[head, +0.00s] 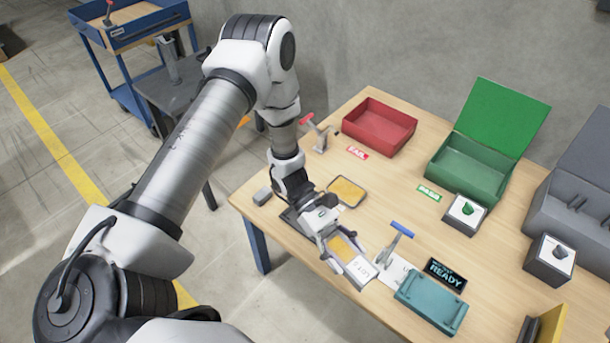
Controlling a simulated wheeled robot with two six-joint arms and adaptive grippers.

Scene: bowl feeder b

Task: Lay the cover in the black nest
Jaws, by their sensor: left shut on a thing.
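My left gripper (346,256) is low over the front of the wooden table, its fingers pointing toward the viewer. It is shut on a small yellow-orange piece (343,247) that shows between the fingers, which I take to be the cover. Its outline is mostly hidden by the fingers. A dark flat holder (291,220) lies under my left wrist, largely covered by it. It may be the black nest, but I cannot see its inside. My right gripper is not in view.
A dark-rimmed tray with yellow contents (361,204), a blue-handled clamp (397,240), a white LOT card (361,272) and a teal block (431,303) surround the gripper. Red (380,127) and green (464,170) boxes stand behind. A grey block (262,196) is at the left edge.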

